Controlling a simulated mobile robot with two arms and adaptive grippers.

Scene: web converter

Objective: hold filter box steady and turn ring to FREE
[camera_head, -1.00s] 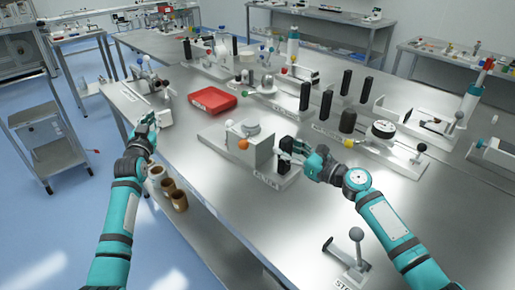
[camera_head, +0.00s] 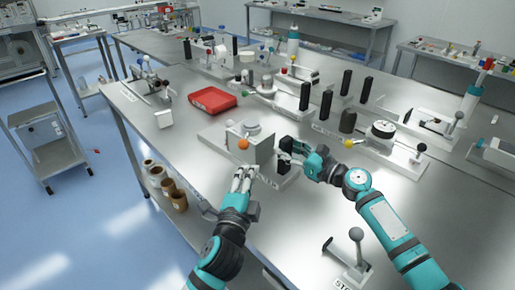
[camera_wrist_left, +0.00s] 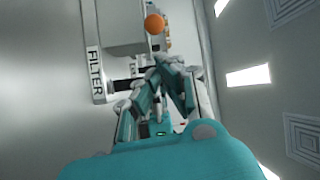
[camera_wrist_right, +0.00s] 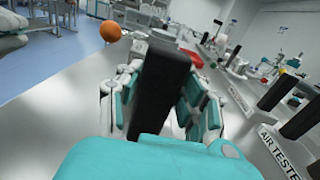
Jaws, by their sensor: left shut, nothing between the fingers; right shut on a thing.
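The grey filter box (camera_head: 262,146) stands on a base plate labelled FILTER (camera_wrist_left: 95,70) in the middle of the bench. A round ring-like part (camera_head: 252,128) sits on its top, and an orange ball (camera_head: 243,144) is at its front left. I cannot read any marking on the ring. My right gripper (camera_head: 286,158) is shut on a black upright handle (camera_wrist_right: 160,90) at the right side of the box. My left gripper (camera_head: 243,176) is shut and empty just in front of the box, below the orange ball; whether it touches the box is unclear.
A red case (camera_head: 212,100) lies behind and left of the box. A small white block (camera_head: 164,118) stands near the left bench edge, above several brown cups (camera_head: 166,186). A lever stand (camera_head: 352,256) is at the front right. Other test stations fill the bench behind.

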